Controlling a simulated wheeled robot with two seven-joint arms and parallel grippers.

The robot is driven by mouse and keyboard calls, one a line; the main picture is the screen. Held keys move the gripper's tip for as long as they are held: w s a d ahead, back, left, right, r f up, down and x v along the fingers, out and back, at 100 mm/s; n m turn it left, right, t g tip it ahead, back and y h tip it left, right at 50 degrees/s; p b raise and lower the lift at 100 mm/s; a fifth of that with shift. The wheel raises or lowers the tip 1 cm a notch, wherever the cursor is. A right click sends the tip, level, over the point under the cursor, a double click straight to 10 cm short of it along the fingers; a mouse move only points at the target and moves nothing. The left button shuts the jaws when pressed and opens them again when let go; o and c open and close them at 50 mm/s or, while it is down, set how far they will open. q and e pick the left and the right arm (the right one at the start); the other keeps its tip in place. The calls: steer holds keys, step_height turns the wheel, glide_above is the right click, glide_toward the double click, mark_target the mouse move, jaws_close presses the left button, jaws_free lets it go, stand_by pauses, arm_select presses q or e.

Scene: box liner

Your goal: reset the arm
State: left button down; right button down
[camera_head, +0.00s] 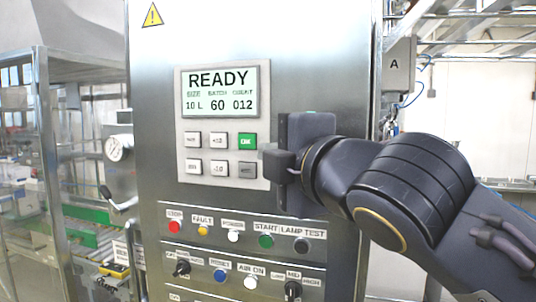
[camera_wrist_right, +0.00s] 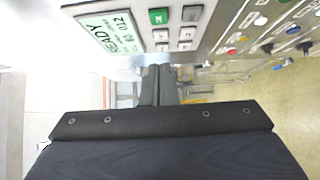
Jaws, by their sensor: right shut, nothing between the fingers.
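My right gripper (camera_head: 277,164) is in front of the steel control cabinet, at the right side of the keypad panel. Its dark fingers are together with nothing between them. In the right wrist view the shut fingers (camera_wrist_right: 158,72) point toward the gap below the keypad. I cannot tell whether they touch the panel. My right arm comes in from the right. The display (camera_head: 219,92) reads READY, 10 L, 60 and 012. The keypad has a green key (camera_head: 247,141) and several grey keys. My left gripper does not show.
Below the keypad is a row with a red stop button (camera_head: 174,227), a green start button (camera_head: 266,241) and other buttons. Under it are a blue button (camera_head: 220,275) and black knobs.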

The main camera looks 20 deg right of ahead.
stand_by(0.5)
steer(key=s+d+f+m+g+h, duration=0.1)
steer(key=s+d+f+m+g, duration=0.2)
steer(key=f, duration=0.6)
steer(key=d+f+m+g+h, duration=0.1)
steer(key=d+f+m+g, duration=0.3)
steer(key=f, duration=0.6)
steer(key=s+d+f+m, duration=0.2)
steer(key=f+m, duration=0.3)
steer(key=f, duration=0.4)
steer(key=s+a+f+m+g+y, duration=0.1)
steer(key=s+f+m+g, duration=0.1)
steer(key=s+f+m, duration=0.3)
steer(key=s+a+f+m+g+y, duration=0.1)
steer(key=s+f+m+g, duration=0.2)
steer(key=f, duration=0.9)
steer(key=s+m, duration=0.2)
steer(key=s, duration=0.1)
steer(key=shift+s+f, duration=0.35)
steer(key=shift+f, duration=0.05)
steer(key=c, duration=2.1)
jaws_free()
steer(key=shift+c, duration=0.2)
